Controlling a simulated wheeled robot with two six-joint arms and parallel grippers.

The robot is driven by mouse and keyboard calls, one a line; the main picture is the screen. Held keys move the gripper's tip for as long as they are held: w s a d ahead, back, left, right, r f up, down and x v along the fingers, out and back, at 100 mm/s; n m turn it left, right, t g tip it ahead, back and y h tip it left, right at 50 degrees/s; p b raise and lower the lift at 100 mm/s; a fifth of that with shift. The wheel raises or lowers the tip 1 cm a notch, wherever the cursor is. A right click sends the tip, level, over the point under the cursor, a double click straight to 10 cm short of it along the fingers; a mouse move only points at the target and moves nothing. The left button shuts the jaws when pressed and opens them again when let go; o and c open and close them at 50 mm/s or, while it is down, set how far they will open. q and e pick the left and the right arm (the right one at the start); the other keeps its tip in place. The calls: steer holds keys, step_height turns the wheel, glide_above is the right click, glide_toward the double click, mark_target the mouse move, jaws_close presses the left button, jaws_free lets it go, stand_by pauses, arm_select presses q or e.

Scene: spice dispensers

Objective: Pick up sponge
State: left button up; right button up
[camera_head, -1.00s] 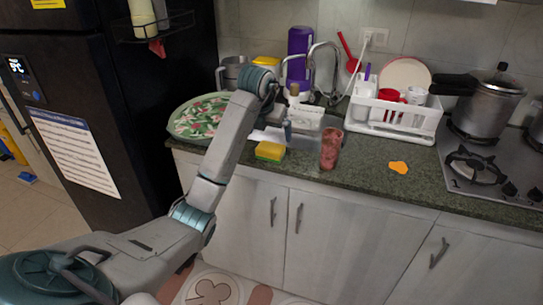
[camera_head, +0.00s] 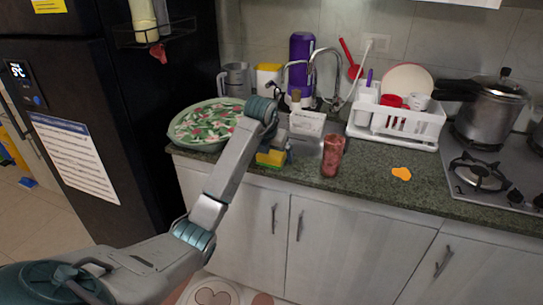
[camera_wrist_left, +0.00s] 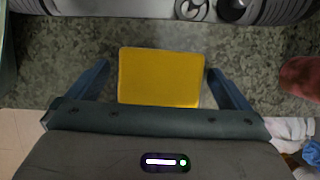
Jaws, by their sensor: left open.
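The sponge (camera_head: 271,158), yellow on top and green below, lies on the counter near its front edge, partly hidden by my left arm in the head view. In the left wrist view the yellow face of the sponge (camera_wrist_left: 160,77) sits between the two blue fingers of my left gripper (camera_wrist_left: 157,84). The fingers are open, one on each side, with a visible gap at the left and a very narrow one at the right. In the head view my left gripper (camera_head: 285,150) is at the sponge. My right gripper does not show.
A reddish cup (camera_head: 332,155) stands right of the sponge. A floral round tray (camera_head: 185,143) is to the left, the sink tap (camera_head: 338,75) behind, and a white dish rack (camera_head: 425,130) and orange item (camera_head: 401,174) to the right.

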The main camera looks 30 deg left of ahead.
arm_select(q)
steer(key=shift+w+f, duration=0.1)
steer(key=shift+f, duration=0.1)
steer(key=c, duration=1)
steer(key=shift+r, duration=0.1)
